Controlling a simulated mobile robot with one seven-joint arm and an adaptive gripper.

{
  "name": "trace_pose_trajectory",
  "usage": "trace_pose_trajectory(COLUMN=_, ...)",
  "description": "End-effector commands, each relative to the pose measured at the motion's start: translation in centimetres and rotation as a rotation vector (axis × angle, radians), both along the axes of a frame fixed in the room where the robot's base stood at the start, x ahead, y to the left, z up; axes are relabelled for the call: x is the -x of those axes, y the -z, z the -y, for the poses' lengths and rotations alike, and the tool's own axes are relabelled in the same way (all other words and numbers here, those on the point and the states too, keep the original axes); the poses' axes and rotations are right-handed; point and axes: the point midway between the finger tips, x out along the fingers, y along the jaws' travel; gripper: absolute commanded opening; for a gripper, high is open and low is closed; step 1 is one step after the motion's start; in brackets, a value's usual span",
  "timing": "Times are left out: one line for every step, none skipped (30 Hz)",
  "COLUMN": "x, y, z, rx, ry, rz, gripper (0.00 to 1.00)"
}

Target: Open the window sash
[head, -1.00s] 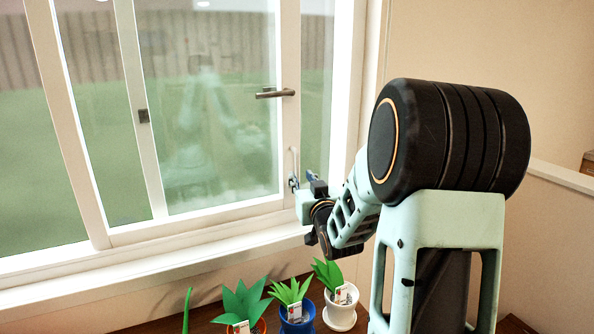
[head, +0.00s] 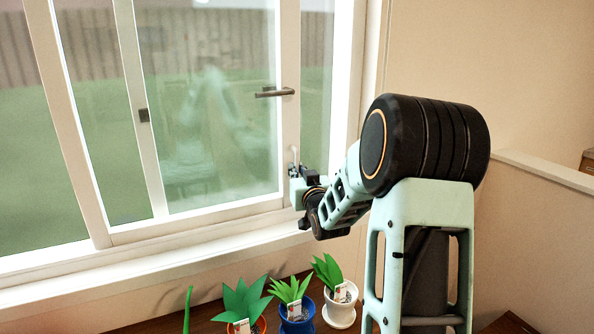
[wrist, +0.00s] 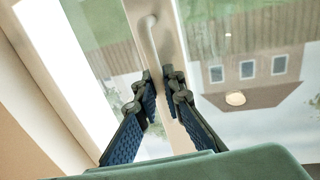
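The window sash (head: 288,130) has a white frame with a large glass pane. A dark lever handle (head: 275,92) sticks out from its right stile, roughly level. Lower on that stile is a slim pale pull handle (head: 293,157), which also shows in the wrist view (wrist: 151,38). My gripper (head: 294,172) is at the lower part of this pull. In the wrist view my gripper (wrist: 158,80) has its two blue-padded fingers apart, one on each side of the pull's lower end. I cannot tell whether either pad touches it.
Several potted plants stand on the wooden surface below the sill, including a blue pot (head: 297,318) and a white pot (head: 340,308). The white sill (head: 150,272) runs under the window. A low wall (head: 545,200) is at the right.

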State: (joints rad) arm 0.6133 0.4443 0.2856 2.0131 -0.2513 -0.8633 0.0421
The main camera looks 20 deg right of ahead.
Motion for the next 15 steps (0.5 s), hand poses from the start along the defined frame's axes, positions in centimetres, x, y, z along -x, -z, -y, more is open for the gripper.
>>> trace_pose_trajectory(x=0.0, y=0.0, z=0.0, rx=0.0, ry=0.0, rz=0.0, gripper=0.0)
trace_pose_trajectory(x=0.0, y=0.0, z=0.0, rx=0.0, ry=0.0, rz=0.0, gripper=0.0)
trace_pose_trajectory(x=0.0, y=0.0, z=0.0, rx=0.0, ry=0.0, rz=0.0, gripper=0.0)
trace_pose_trajectory(x=0.0, y=0.0, z=0.0, rx=0.0, ry=0.0, rz=0.0, gripper=0.0)
trace_pose_trajectory(x=0.0, y=0.0, z=0.0, rx=0.0, ry=0.0, rz=0.0, gripper=0.0)
trace_pose_trajectory(x=0.0, y=0.0, z=0.0, rx=0.0, ry=0.0, rz=0.0, gripper=0.0)
trace_pose_trajectory(x=0.0, y=0.0, z=0.0, rx=0.0, ry=0.0, rz=0.0, gripper=0.0)
trace_pose_trajectory(x=0.0, y=0.0, z=0.0, rx=0.0, ry=0.0, rz=0.0, gripper=0.0)
trace_pose_trajectory(x=0.0, y=0.0, z=0.0, rx=0.0, ry=0.0, rz=0.0, gripper=0.0)
trace_pose_trajectory(x=0.0, y=0.0, z=0.0, rx=0.0, ry=0.0, rz=0.0, gripper=0.0)
trace_pose_trajectory(x=0.0, y=0.0, z=0.1, rx=0.0, ry=0.001, rz=0.0, gripper=0.0)
trace_pose_trajectory(x=0.0, y=0.1, z=0.4, rx=0.0, ry=0.002, rz=0.001, gripper=0.0)
trace_pose_trajectory(x=0.0, y=0.1, z=0.8, rx=0.0, ry=0.003, rz=0.002, gripper=0.0)
trace_pose_trajectory(x=0.0, y=0.1, z=1.2, rx=0.0, ry=0.003, rz=0.002, gripper=0.0)
trace_pose_trajectory(x=-0.1, y=0.1, z=2.0, rx=0.001, ry=0.005, rz=0.004, gripper=0.0)
